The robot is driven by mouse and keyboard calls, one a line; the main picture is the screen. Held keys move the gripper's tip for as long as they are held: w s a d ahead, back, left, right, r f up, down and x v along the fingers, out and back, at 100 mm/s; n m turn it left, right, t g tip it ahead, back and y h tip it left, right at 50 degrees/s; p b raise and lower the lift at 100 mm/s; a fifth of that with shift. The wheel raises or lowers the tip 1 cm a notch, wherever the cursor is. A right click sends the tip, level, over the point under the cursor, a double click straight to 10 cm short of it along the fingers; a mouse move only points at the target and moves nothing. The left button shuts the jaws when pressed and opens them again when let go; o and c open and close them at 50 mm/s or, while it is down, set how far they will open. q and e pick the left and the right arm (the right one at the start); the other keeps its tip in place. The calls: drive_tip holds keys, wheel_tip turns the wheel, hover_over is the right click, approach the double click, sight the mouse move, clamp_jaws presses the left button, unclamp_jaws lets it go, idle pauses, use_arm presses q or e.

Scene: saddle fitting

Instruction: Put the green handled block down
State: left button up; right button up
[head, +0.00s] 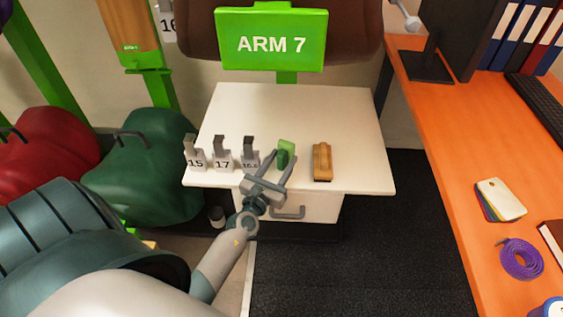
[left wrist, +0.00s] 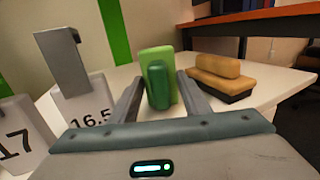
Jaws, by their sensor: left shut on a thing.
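The green handled block (head: 287,148) is at the front middle of the white table (head: 300,108). In the left wrist view the block (left wrist: 158,62) stands upright, with its darker green handle (left wrist: 158,86) facing me. My left gripper (head: 283,158) is shut on the block, its two fingers on either side of the handle; it also shows in the left wrist view (left wrist: 160,92). The block's lower edge is at or just above the table top; I cannot tell whether it touches. My right gripper is not in view.
Grey gauges on white numbered blocks, 15 (head: 195,158), 17 (head: 222,158) and 16.5 (head: 250,158), stand left of the block. A tan wooden brush-like piece (head: 322,162) lies to the right. The table's back and right are clear. A green ARM 7 sign (head: 272,42) stands behind.

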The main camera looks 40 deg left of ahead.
sight(280, 164)
use_arm(q)
drive_tip(key=shift+f, duration=0.1)
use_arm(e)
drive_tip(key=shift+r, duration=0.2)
use_arm(q)
drive_tip(key=o, duration=0.6)
drive_tip(key=shift+o, duration=0.2)
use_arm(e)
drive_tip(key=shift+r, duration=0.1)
use_arm(q)
drive_tip(key=shift+s, duration=0.1)
drive_tip(key=s, duration=0.3)
drive_tip(key=shift+s+d, duration=0.2)
drive_tip(key=shift+d, duration=0.1)
drive_tip(key=s+d+b, duration=0.1)
drive_tip(key=s, duration=0.7)
drive_tip(key=shift+s+d+b, duration=0.15)
drive_tip(key=shift+d+b, duration=0.1)
drive_tip(key=shift+b, duration=0.15)
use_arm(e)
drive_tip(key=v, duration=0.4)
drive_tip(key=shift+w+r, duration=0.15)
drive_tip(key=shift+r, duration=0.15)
